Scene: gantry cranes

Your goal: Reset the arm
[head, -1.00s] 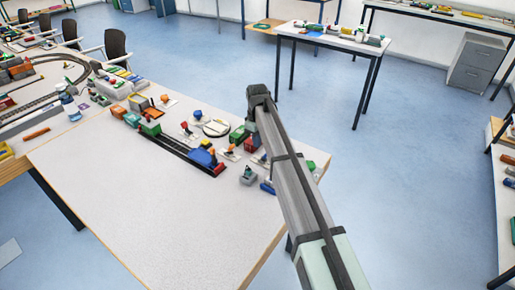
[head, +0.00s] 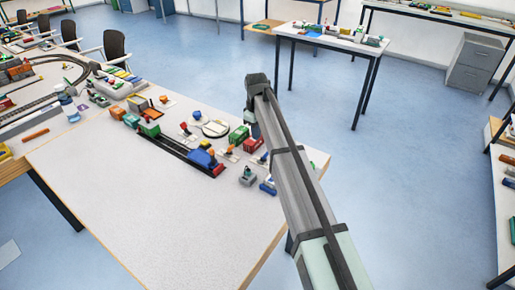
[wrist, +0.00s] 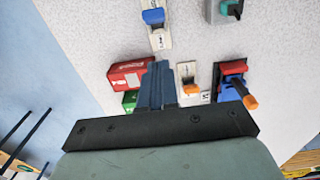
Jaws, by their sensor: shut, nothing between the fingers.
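In the wrist view my gripper (wrist: 156,84) points over the white table (wrist: 100,35), its two dark blue-grey fingers together with nothing between them. It is above the table near a red container (wrist: 127,73) and a small orange-topped piece (wrist: 190,80); I cannot tell the exact height. In the head view my arm (head: 290,165) reaches from the lower right to the table's right side. The fingers are mostly hidden there behind the wrist.
On the table (head: 140,215), toy crane and train pieces stand around a dark track with a blue-and-red wagon (head: 205,158). A red container (head: 252,145) stands beside my arm. The table's near part is bare. Other tables (head: 335,42) stand behind.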

